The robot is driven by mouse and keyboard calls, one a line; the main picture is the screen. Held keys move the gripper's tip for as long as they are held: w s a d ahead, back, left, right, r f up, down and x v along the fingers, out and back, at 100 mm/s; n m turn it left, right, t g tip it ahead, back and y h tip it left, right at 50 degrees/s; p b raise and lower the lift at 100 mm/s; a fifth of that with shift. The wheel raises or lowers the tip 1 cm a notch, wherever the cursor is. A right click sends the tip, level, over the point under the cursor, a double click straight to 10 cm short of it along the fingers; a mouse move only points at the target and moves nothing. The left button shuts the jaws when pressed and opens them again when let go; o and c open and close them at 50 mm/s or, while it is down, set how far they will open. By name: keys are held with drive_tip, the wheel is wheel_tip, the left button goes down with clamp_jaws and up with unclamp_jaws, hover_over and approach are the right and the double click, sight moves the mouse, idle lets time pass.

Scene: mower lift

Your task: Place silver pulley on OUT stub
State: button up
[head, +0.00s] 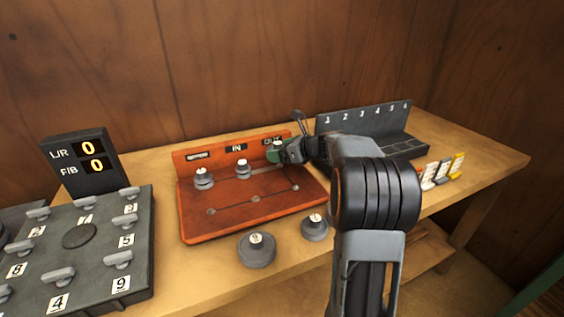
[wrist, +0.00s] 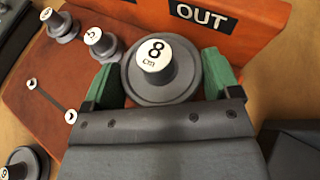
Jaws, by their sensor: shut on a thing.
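The silver-grey pulley (wrist: 162,70), labelled "8 cm", sits between the green fingers of my gripper (wrist: 164,82) in the wrist view. My gripper (head: 281,152) is shut on it at the far right of the red board (head: 245,209) in the head view, just in front of the OUT label (wrist: 200,15). The OUT stub is hidden under the pulley and gripper, so I cannot tell whether the pulley is around it or above it.
Two grey pulleys stand on the board, one below the IN label (head: 242,172) and one at left (head: 203,179). Two loose pulleys (head: 256,250) (head: 315,228) lie on the table in front. A numbered black rack (head: 365,118) stands behind right; a numbered panel (head: 80,255) lies left.

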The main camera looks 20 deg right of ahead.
sight(282, 167)
drive_tip(key=shift+w+d+f, duration=0.25)
drive_tip(key=shift+w+f, duration=0.05)
drive_tip(key=shift+f, duration=0.2)
drive_tip(key=shift+w+f+b, duration=0.15)
drive_tip(key=shift+f+b, duration=0.3)
drive_tip(key=shift+f, duration=1.2)
drive_tip(key=shift+f, duration=0.2)
drive_tip(key=o, duration=0.8)
